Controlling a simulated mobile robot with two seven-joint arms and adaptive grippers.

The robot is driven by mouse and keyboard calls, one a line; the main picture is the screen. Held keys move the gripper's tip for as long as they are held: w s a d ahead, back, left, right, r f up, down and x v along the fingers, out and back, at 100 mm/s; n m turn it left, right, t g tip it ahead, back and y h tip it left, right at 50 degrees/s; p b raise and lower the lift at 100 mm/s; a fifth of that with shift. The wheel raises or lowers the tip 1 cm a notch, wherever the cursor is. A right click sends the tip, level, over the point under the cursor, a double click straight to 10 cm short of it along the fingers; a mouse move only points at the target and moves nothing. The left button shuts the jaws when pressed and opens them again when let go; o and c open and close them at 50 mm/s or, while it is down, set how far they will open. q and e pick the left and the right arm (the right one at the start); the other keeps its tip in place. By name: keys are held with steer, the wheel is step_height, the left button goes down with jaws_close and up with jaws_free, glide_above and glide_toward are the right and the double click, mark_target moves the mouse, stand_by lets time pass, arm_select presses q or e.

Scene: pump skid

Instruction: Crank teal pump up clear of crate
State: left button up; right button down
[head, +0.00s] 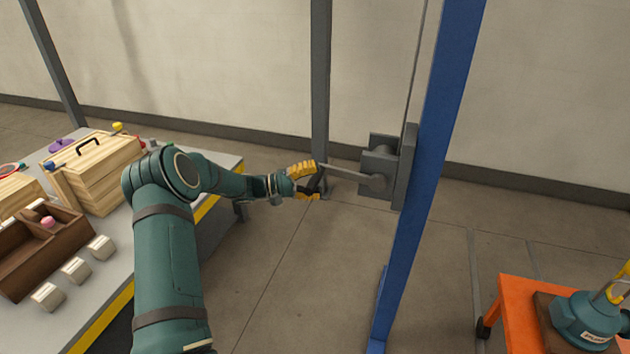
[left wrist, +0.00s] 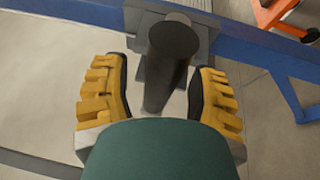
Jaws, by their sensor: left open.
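The teal pump (head: 583,322) is at the lower right of the head view, cut off by the frame edge, with a yellow piece above it. It sits at a brown crate-like piece (head: 546,312) on an orange cart (head: 515,292). A grey winch (head: 385,165) is mounted on the blue post, and its crank arm (head: 345,174) points left toward my left gripper (head: 312,180). In the left wrist view the dark crank handle (left wrist: 172,42) lies between the yellow fingers of this gripper (left wrist: 160,72). The fingers are open, with gaps on both sides of the handle. My right gripper is out of view.
The blue post (head: 432,150) rises beside the winch, and a grey post (head: 320,90) stands behind the gripper. A table at left holds a wooden box (head: 95,175), a brown tray (head: 72,228) and several metal blocks.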

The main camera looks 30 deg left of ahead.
arm_select(q)
jaws_close()
steer(key=shift+r, duration=0.1)
